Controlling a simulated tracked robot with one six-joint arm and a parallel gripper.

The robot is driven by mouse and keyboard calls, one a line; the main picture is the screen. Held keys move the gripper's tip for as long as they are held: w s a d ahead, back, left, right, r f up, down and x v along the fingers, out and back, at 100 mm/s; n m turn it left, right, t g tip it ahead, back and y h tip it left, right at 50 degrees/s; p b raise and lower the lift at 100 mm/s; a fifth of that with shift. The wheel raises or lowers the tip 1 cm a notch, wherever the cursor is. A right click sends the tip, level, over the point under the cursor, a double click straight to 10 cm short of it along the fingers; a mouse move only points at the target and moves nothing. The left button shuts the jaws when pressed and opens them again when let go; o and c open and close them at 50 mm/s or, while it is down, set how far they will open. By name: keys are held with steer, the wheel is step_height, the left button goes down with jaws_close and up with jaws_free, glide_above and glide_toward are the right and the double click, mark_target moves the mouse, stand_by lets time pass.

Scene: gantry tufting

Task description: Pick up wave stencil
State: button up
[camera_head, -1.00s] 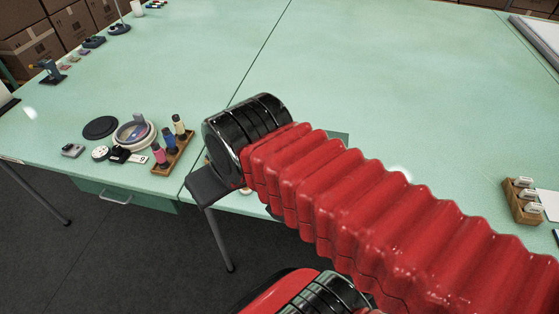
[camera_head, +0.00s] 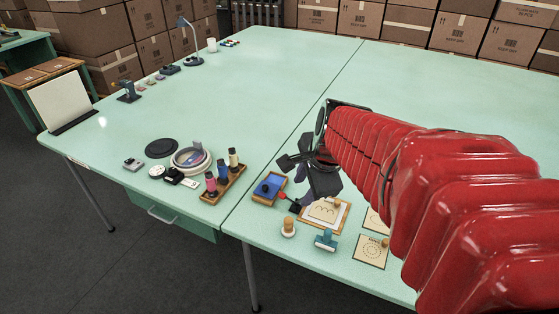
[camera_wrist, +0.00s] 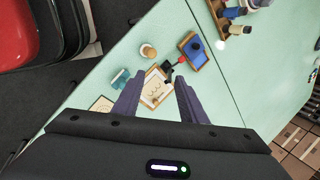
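A pale card with dark curved lines, which looks like the wave stencil (camera_head: 324,212), lies on a wood-edged board on the green table; a small wooden knob shows at its corner. In the wrist view the stencil (camera_wrist: 155,90) shows between and beyond the two purple fingers. My gripper (camera_head: 308,178) is above the table near the stencil, apart from it. In the wrist view my gripper (camera_wrist: 160,80) is open, with nothing between its fingers. A small black object partly covers the board's edge.
A blue ink pad (camera_head: 269,187) in a wooden tray, a wooden stamp (camera_head: 288,227) and a teal stamp (camera_head: 326,240) surround the stencil. Another card with a dotted circle (camera_head: 371,250) lies to the right. A thread-spool rack (camera_head: 224,185) stands left.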

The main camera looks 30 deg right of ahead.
steer(key=d+f+m, duration=0.3)
steer(key=d+m, duration=0.5)
steer(key=w+d+f+m, duration=0.1)
steer(key=d+f+m, duration=0.3)
steer(key=d+m, duration=0.5)
steer(key=shift+d+f, duration=0.15)
steer(key=shift+w, duration=0.1)
glide_toward(339, 202)
steer(key=x, duration=0.3)
steer(key=shift+w+a+f, duration=0.1)
steer(key=shift+w+a, duration=0.15)
steer(key=shift+a, duration=0.1)
steer(key=shift+d+x, duration=0.15)
steer(key=shift+x, duration=1.15)
steer(key=shift+d+x, duration=0.15)
steer(key=shift+x, duration=1.15)
steer(key=shift+s, duration=0.1)
